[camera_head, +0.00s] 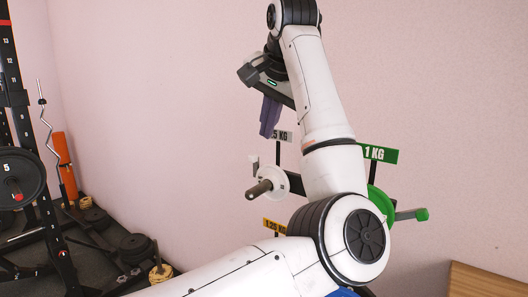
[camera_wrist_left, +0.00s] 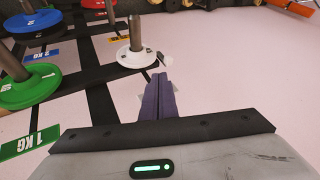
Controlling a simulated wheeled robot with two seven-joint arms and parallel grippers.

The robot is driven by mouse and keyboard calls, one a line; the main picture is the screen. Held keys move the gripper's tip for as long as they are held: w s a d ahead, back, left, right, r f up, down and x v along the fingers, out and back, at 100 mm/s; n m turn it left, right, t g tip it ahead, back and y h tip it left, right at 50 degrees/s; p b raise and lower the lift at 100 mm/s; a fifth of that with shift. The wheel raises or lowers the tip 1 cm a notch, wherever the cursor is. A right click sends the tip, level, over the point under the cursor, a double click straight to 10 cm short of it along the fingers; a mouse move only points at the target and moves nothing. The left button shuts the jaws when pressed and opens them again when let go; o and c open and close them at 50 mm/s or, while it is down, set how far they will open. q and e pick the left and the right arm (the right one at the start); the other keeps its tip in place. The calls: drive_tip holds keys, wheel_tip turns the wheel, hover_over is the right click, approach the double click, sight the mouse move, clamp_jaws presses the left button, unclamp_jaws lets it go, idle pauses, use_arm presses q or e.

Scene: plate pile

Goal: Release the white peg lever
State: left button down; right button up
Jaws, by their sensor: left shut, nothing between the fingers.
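The white plate (camera_head: 275,178) sits around a grey peg on the wall rack. A small white lever end (camera_head: 253,158) shows at its upper left. In the left wrist view the white plate (camera_wrist_left: 136,57) is upper centre, and the white lever (camera_wrist_left: 164,60) is at its right side. My left gripper (camera_head: 268,132) has purple fingers pressed together and empty. It is above the lever in the head view. In the left wrist view the fingertips (camera_wrist_left: 160,77) are just below the lever; I cannot tell whether they touch. My right gripper is not in view.
A green plate (camera_head: 382,204) and its 1 KG sign (camera_head: 379,153) are right of my left arm. Blue (camera_wrist_left: 42,53) and red (camera_wrist_left: 79,15) plates hang on nearby pegs in the left wrist view. A weight rack (camera_head: 45,190) stands left. The wall area between is clear.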

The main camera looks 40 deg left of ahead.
use_arm(q)
drive_tip(key=shift+s, duration=0.1)
approach(254, 166)
drive_tip(key=f, duration=0.1)
drive_tip(key=w+f, duration=0.1)
drive_tip(key=f, duration=0.1)
drive_tip(key=shift+w+a+p, duration=0.3)
drive_tip(key=shift+a+p, duration=0.1)
drive_tip(key=shift+s+a+r, duration=0.1)
